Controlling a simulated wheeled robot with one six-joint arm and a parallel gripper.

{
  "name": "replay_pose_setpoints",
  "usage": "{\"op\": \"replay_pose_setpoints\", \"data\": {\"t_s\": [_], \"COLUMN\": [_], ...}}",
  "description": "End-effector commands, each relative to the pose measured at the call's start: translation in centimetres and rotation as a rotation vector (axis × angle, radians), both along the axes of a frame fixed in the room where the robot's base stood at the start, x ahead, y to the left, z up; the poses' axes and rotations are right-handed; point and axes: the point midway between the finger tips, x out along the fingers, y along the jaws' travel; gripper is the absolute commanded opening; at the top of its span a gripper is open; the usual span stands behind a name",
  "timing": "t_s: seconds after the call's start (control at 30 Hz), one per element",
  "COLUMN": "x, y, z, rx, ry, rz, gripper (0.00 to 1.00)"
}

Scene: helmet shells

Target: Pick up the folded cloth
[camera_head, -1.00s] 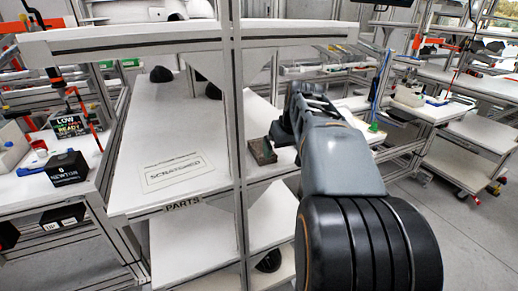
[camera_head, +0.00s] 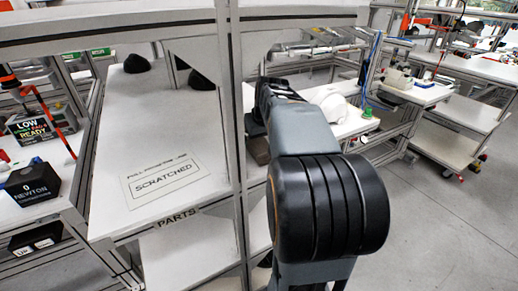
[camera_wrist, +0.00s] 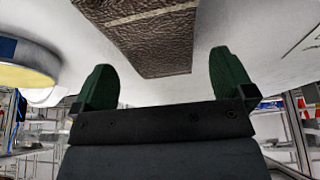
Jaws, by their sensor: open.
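The folded cloth (camera_wrist: 150,38) is a brown, textured, flat rectangular bundle on a white shelf surface, at the top middle of the wrist view. My gripper (camera_wrist: 165,72) is open, its two green fingers apart with nothing held between them. The cloth's near edge lies just beyond the fingertips, roughly between them in the picture; I see no contact. In the head view, part of the cloth (camera_head: 258,151) shows beside the grey post, and my arm hides the rest of it and most of the gripper.
The upright shelf post (camera_head: 236,130) stands close left of my arm. A round yellow-and-white object (camera_wrist: 25,66) is left of my gripper. Open floor lies at right.

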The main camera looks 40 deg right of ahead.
Motion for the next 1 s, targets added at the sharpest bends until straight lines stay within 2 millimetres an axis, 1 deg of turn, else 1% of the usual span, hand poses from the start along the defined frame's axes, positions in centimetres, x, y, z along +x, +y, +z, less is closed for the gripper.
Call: {"op": "replay_pose_setpoints", "data": {"t_s": [0.03, 0.1, 0.2, 0.8, 1.0], "x": [0.3, 0.6, 0.9, 1.1, 1.1], "y": [0.0, -0.1, 0.0, 0.0, 0.0], "z": [-0.7, -1.4, -2.0, -2.4, -2.3], "rx": [0.001, 0.001, 0.0, 0.0, 0.0], "ry": [0.002, 0.001, 0.001, -0.001, -0.001], "rz": [0.0, 0.001, 0.002, 0.005, 0.005], "gripper": [1.0, 1.0, 1.0, 1.0, 0.81]}}
